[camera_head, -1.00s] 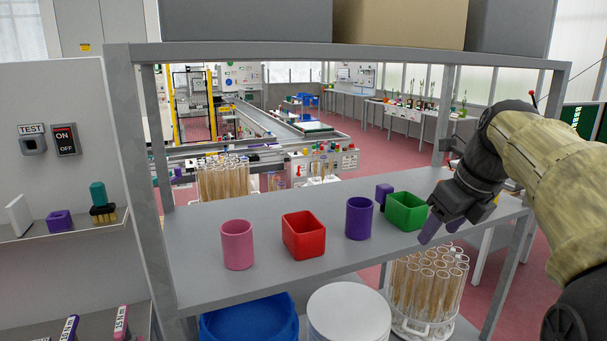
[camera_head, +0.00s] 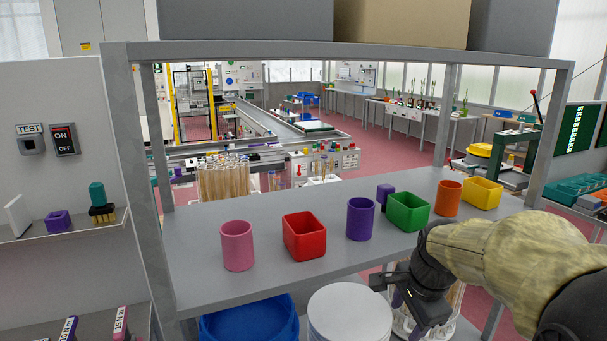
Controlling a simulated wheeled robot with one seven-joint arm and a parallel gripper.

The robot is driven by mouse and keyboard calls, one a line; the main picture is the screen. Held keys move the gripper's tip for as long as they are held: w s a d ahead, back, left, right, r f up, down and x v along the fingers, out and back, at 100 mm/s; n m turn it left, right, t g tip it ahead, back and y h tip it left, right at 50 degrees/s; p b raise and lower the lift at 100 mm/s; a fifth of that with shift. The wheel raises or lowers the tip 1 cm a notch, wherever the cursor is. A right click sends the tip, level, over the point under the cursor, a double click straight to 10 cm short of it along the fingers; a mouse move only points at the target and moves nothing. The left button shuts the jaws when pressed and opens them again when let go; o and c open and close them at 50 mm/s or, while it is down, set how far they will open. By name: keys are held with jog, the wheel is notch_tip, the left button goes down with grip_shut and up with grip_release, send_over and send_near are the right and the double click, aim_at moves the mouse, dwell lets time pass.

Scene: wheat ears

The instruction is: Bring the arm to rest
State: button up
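My gripper (camera_head: 388,292) is at the lower right of the head view, in front of and below the shelf's front edge. My arm (camera_head: 510,262) reaches in from the right in a pale, mottled cover.
The grey shelf (camera_head: 200,268) carries a pink cup (camera_head: 237,247), red box (camera_head: 304,237), purple cup (camera_head: 360,219), green box (camera_head: 408,212), orange cup (camera_head: 448,198) and yellow box (camera_head: 482,194). Below stand a blue bin (camera_head: 250,322), a white-lidded drum (camera_head: 349,315) and a rack of tubes (camera_head: 455,300).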

jog(key=s+a+f+n, duration=0.4)
jog(key=s+f+n, duration=0.6)
jog(key=n, duration=0.5)
notch_tip(320, 180, down, 2)
jog(key=shift+a+f+g+h, duration=0.1)
jog(key=shift+a+g+h, duration=0.05)
jog(key=shift+g+h, duration=0.15)
jog(key=shift+c, duration=0.3)
